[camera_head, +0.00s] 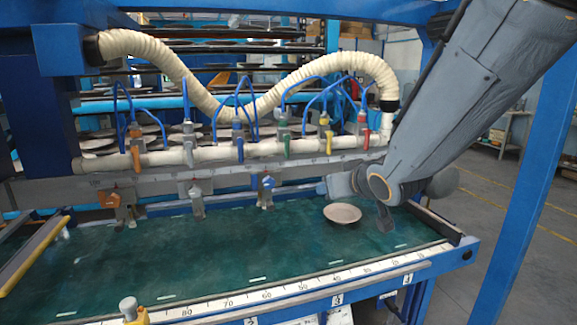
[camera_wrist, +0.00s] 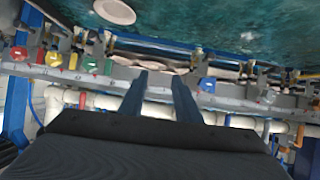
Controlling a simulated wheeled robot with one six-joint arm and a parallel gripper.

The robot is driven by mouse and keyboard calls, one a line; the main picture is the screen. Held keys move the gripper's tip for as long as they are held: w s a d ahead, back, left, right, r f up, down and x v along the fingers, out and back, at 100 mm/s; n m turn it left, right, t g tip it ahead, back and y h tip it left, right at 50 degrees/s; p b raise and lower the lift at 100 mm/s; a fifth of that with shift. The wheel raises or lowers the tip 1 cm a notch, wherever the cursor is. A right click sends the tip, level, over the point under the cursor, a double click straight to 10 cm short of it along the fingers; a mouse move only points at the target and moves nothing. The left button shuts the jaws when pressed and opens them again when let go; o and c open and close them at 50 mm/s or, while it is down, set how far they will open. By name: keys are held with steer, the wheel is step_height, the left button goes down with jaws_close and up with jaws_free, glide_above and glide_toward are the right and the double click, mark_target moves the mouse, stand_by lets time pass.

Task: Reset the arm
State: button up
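My arm comes in from the upper right in the head view, with its wrist low over the right part of the green bed. My gripper (camera_wrist: 157,77) shows in the wrist view as two dark fingers apart, with nothing held between them. They point toward the grey rail and valves. In the head view the fingers are too small to make out clearly. A pale round plate (camera_head: 342,213) lies on the green bed (camera_head: 230,255), just below my wrist in the picture. The plate also shows at the top left of the wrist view (camera_wrist: 114,11).
A white pipe (camera_head: 215,155) with coloured valves and blue hoses runs along the back of the bed. A ribbed cream hose (camera_head: 250,108) hangs above it. A blue post (camera_head: 522,190) stands at the right. The left and middle bed are mostly clear.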

steer(key=s+d+f+m+g+h, duration=0.25)
steer(key=s+d+f+g, duration=0.4)
steer(key=s+f, duration=0.55)
steer(key=s+f+g, duration=0.2)
steer(key=s, duration=0.4)
steer(key=s+f+g, duration=0.3)
steer(key=s, duration=0.3)
steer(key=shift+s+d+f+m+h, duration=0.25)
steer(key=shift+f+m+h, duration=0.1)
steer(key=shift+m, duration=0.1)
